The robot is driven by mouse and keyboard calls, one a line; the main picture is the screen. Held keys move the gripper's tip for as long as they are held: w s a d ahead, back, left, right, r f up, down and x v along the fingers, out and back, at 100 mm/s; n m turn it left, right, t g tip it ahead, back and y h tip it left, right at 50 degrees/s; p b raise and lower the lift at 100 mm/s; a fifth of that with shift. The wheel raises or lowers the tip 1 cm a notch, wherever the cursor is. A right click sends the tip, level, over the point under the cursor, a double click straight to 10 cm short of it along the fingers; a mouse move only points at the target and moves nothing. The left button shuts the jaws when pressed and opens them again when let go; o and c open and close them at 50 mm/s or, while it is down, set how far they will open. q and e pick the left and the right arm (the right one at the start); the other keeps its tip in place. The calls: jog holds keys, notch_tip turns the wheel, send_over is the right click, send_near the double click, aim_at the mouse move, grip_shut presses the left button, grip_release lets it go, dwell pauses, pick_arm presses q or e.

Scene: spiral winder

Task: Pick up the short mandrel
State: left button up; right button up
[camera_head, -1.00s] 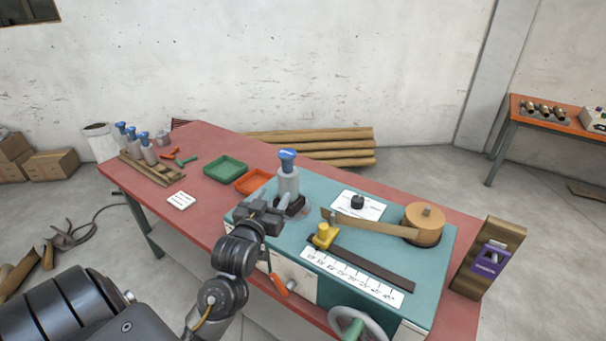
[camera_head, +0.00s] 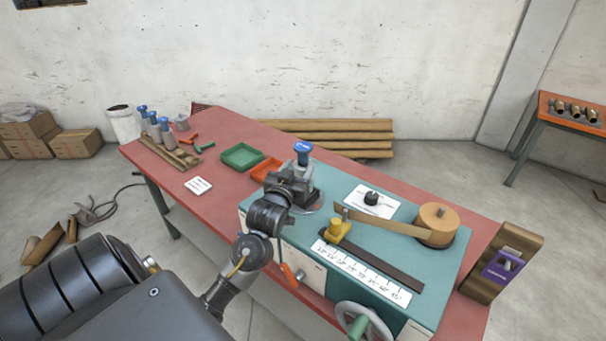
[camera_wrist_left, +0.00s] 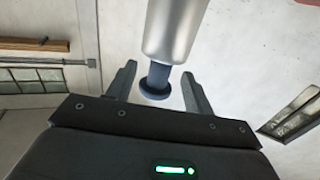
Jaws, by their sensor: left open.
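A grey mandrel with a blue cap (camera_head: 303,150) stands upright on the teal winder, in its dark holder. In the left wrist view, the silver mandrel (camera_wrist_left: 174,30) comes down from the top edge, with its dark blue end (camera_wrist_left: 157,85) between the jaws. My left gripper (camera_head: 298,176) is open around the mandrel, one finger on each side, with gaps visible. The arm partly hides the mandrel's lower part in the head view. Several similar blue-capped mandrels (camera_head: 154,127) stand on a wooden rack at the table's far left. My right gripper is not in view.
The teal winder (camera_head: 285,228) carries a yellow clamp (camera_head: 338,231), a paper strip and a brown roll (camera_head: 437,224). Green (camera_head: 242,156) and orange (camera_head: 266,169) trays lie behind the arm. A purple-faced box (camera_head: 502,264) stands at the right. The red tabletop's left part is mostly clear.

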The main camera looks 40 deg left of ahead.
aim_at(301, 162)
pick_arm(q)
jog(key=p+x, duration=0.2)
jog(key=x, duration=0.2)
jog(key=shift+s+a+r, duration=0.1)
jog(key=shift+w+a, duration=0.2)
jog(key=shift+w, duration=0.3)
jog(key=shift+s, duration=0.1)
jog(key=shift+c, duration=0.7)
grip_shut()
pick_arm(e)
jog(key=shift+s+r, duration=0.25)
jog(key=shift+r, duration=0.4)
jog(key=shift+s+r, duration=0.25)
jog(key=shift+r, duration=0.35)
